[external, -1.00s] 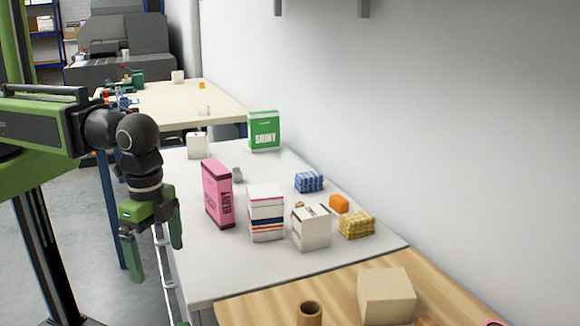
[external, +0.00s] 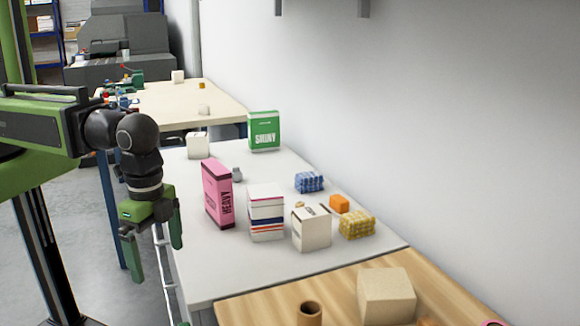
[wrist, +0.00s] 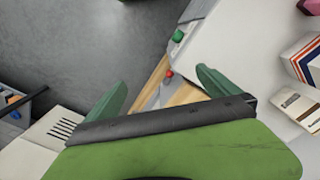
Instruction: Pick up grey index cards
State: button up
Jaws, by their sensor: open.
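A small grey item (external: 237,174) lies on the white table behind the pink box. It is too small to tell for sure that it is the grey index cards. My gripper (external: 157,255) hangs pointing down off the left edge of the white table, its two green fingers apart and nothing between them. It stands to the left of the grey item and apart from it. In the wrist view the spread fingers (wrist: 163,82) show over the floor and table edge, and no grey cards can be made out.
On the white table (external: 215,265) stand a pink box (external: 217,194), a striped white box (external: 266,212), a white carton (external: 311,228), blue (external: 309,182) and yellow (external: 357,225) checked packs, an orange block (external: 339,204) and a green box (external: 264,131). A wooden table adjoins in front.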

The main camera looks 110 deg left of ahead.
jog(key=c, duration=0.6)
jog(key=shift+o, duration=0.2)
